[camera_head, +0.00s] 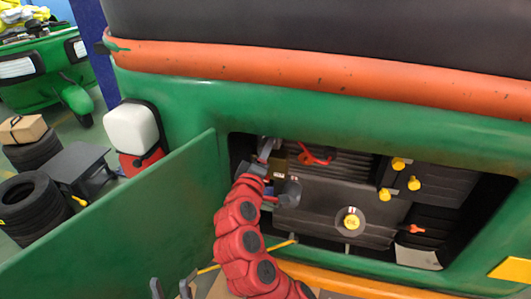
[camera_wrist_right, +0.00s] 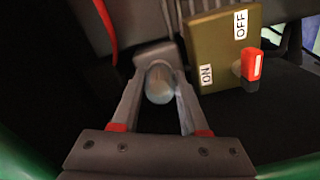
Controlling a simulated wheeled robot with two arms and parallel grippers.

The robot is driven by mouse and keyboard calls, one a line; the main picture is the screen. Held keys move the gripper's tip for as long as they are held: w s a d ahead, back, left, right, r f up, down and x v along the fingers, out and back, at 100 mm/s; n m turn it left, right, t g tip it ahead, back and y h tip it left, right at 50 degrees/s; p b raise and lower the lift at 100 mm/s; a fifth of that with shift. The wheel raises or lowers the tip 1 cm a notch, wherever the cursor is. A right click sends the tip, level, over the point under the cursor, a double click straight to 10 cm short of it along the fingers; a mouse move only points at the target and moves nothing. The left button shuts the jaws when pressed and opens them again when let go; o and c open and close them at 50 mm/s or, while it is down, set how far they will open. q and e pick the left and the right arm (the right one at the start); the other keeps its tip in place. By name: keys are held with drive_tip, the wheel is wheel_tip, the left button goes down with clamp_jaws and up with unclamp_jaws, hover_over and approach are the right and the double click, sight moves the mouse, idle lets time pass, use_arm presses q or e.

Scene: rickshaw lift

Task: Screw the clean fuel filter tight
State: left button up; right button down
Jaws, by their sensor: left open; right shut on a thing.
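My right gripper (camera_head: 266,150) reaches into the open engine bay at the end of the red arm. In the right wrist view its two grey fingers (camera_wrist_right: 158,100) are shut on a small rounded, greyish, see-through thing, which I take to be the fuel filter (camera_wrist_right: 160,86). The filter sits right below a grey block (camera_wrist_right: 152,54) and seems to meet it; the joint is not clear. In the head view the filter is too small or hidden to make out.
A tan ON/OFF box (camera_wrist_right: 222,55) with a red switch (camera_wrist_right: 250,66) is close right of the filter. The engine (camera_head: 325,210) has yellow caps (camera_head: 398,164) and a yellow round cap (camera_head: 351,222). An open green panel (camera_head: 130,220) stands left of the bay; tires (camera_head: 30,205) lie beyond.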

drive_tip(key=shift+d+r+m+b, duration=0.15)
drive_tip(key=shift+m+b, duration=0.7)
drive_tip(key=shift+b, duration=0.75)
drive_tip(key=shift+a+r+m+b, duration=0.1)
drive_tip(key=shift+m+b, duration=0.75)
drive_tip(key=shift+b, duration=0.7)
drive_tip(key=shift+r, duration=0.1)
drive_tip(key=shift+b, duration=0.3)
drive_tip(key=shift+m+b, duration=1.2)
drive_tip(key=shift+b, duration=0.7)
drive_tip(key=c, duration=0.9)
unclamp_jaws()
drive_tip(key=shift+o, duration=1.4)
drive_tip(key=shift+d, duration=0.1)
drive_tip(key=shift+o, duration=1.3)
drive_tip(key=shift+d, duration=0.1)
drive_tip(key=shift+f, duration=0.25)
drive_tip(key=shift+c, duration=0.6)
